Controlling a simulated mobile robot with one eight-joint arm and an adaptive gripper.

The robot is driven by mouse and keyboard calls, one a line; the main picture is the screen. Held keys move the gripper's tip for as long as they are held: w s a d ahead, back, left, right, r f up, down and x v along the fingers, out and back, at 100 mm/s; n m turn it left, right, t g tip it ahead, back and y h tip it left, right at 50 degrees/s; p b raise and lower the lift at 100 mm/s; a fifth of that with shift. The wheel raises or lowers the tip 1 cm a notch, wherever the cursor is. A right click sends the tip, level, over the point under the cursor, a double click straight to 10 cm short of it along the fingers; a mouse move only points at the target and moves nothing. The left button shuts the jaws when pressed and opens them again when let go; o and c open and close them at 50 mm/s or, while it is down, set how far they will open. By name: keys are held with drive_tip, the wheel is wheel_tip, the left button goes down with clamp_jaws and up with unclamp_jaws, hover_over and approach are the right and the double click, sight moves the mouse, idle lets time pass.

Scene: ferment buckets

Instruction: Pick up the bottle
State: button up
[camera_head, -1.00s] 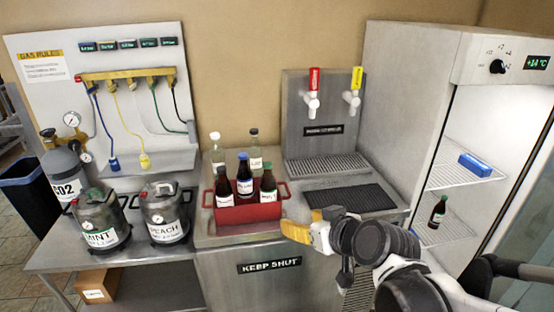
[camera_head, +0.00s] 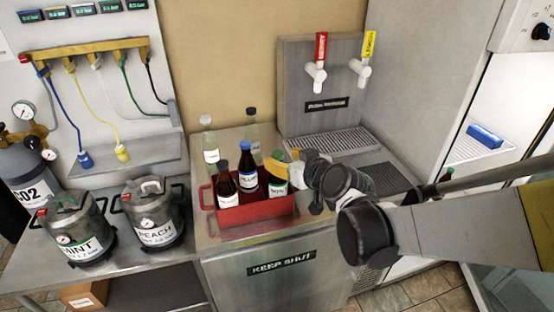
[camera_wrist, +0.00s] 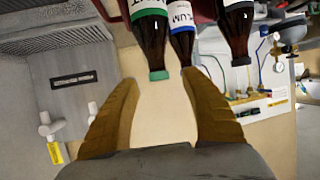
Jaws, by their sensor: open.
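Three dark bottles stand in a red crate (camera_head: 240,216): one with a black cap (camera_head: 226,187), one with a blue cap (camera_head: 248,175) labelled PLUM, and one with a green cap (camera_head: 277,188). My gripper (camera_head: 285,159) is open and empty at the green-capped bottle's top, hiding part of it. In the wrist view, the green-capped bottle (camera_wrist: 151,40) has its cap between my open fingertips (camera_wrist: 158,76). The blue-capped bottle (camera_wrist: 182,42) is close to the right fingertip, and the black-capped bottle (camera_wrist: 239,30) is farther right.
Two clear bottles stand behind the crate, left (camera_head: 209,142) and right (camera_head: 253,135). A tap tower (camera_head: 318,95) and drip tray (camera_head: 335,141) are to the right. Two kegs, MINT (camera_head: 77,232) and PEACH (camera_head: 154,218), stand left. An open fridge is at right.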

sight(280, 159)
drive_tip(key=shift+w+a+f+b, duration=0.3)
drive_tip(key=shift+w+f, duration=0.2)
drive_tip(key=shift+w, duration=0.15)
drive_tip(key=shift+w+a+f+b, duration=0.3)
drive_tip(key=shift+w+f, duration=0.2)
drive_tip(key=shift+w, duration=0.1)
drive_tip(key=shift+w+a+f, duration=0.1)
drive_tip(key=shift+w+a, duration=0.05)
drive_tip(key=shift+w, duration=0.25)
clamp_jaws()
